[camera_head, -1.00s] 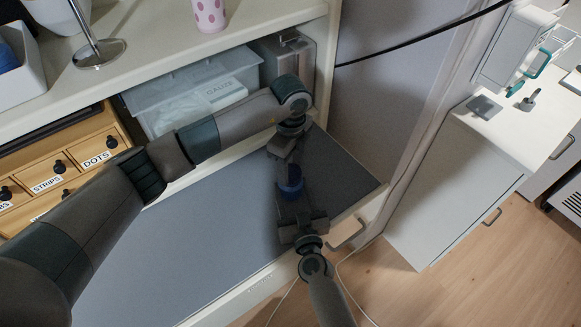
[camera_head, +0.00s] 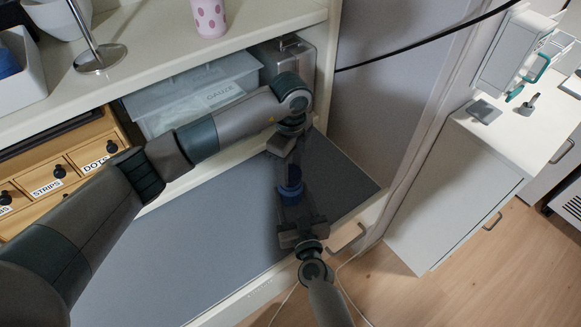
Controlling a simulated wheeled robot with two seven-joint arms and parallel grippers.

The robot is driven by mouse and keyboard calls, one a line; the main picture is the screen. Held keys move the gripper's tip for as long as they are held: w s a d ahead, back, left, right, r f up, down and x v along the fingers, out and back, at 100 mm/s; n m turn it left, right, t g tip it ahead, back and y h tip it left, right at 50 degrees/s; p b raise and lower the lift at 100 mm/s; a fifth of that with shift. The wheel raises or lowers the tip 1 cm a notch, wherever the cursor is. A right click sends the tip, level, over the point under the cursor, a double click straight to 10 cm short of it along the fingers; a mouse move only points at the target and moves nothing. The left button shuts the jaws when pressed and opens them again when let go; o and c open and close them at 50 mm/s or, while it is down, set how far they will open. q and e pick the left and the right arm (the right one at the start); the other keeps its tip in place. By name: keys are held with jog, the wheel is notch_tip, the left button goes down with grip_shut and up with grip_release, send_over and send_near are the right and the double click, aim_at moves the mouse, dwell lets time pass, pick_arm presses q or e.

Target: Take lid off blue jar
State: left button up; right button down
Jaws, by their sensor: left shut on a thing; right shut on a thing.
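The small blue jar (camera_head: 291,194) is over the right part of the grey work surface in the head view. My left gripper (camera_head: 289,172) comes down from the back and is shut at the jar's upper end. My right gripper (camera_head: 294,203) reaches in from the front and is shut at the jar's lower part. The grippers hide much of the jar. I cannot make out the lid apart from the jar, or whether the two are separated.
A wooden drawer unit (camera_head: 62,171) and a clear bin (camera_head: 190,92) with a gauze pack stand at the back left. A metal canister (camera_head: 300,60) stands behind my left gripper. The grey surface (camera_head: 190,250) is clear to the left.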

aim_at(291, 173)
pick_arm(q)
jog(key=shift+r, duration=0.1)
jog(key=shift+r, duration=1.9)
pick_arm(e)
jog(key=c, duration=0.6)
grip_release()
jog(key=shift+c, duration=0.2)
pick_arm(q)
jog(key=shift+f+b, duration=0.85)
pick_arm(e)
jog(key=v, duration=1.2)
